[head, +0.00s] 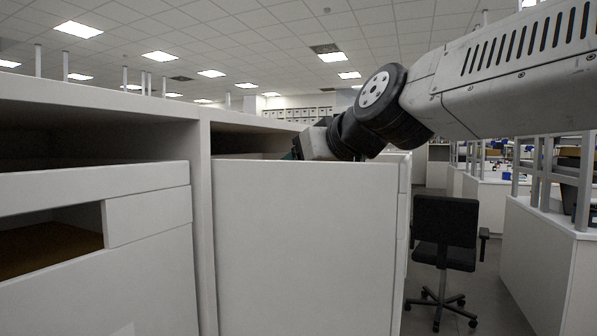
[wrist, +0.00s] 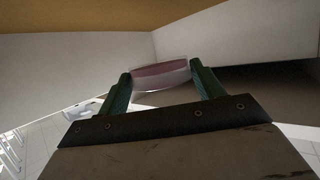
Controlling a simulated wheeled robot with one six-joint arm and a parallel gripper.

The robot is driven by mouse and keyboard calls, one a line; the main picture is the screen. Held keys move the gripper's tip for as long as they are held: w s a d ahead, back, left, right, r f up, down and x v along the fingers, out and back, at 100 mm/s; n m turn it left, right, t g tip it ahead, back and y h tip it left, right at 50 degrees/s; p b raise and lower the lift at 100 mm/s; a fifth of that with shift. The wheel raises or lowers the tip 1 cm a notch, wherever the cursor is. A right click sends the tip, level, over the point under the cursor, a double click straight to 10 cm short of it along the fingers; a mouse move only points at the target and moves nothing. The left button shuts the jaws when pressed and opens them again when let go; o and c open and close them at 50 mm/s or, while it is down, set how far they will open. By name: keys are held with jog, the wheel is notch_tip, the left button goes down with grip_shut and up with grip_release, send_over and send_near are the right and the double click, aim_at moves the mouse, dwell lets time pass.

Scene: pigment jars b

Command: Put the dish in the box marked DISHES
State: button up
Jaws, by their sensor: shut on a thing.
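The dish (wrist: 160,73) is a shallow, clear, pinkish dish. It shows in the wrist view between the two green fingers of my gripper (wrist: 161,76), which is shut on it. In the head view my gripper (head: 297,151) reaches down behind the top edge of a white drawer-like front (head: 305,245), and the dish is hidden there. In the wrist view pale walls (wrist: 235,35) and a brown surface (wrist: 95,14) lie beyond the dish, apart from it as far as I can tell. No box marked DISHES can be made out.
A white cabinet (head: 205,150) stands behind the front, with dark openings. At left another white front (head: 150,215) has a cut-out showing a brown floor (head: 45,250). A black chair (head: 445,235) and white benches (head: 540,260) stand at right. Floor shows around the chair.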

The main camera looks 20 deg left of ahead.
jog(key=x, duration=0.2)
jog(key=shift+w+a+r, duration=0.1)
jog(key=shift+w+a, duration=0.25)
jog(key=shift+s+d+f, duration=0.1)
jog(key=shift+d+f, duration=0.05)
jog(key=shift+f, duration=0.15)
jog(key=shift+f, duration=0.1)
jog(key=shift+f, duration=0.5)
jog(key=o, duration=1)
jog(key=shift+c, duration=0.2)
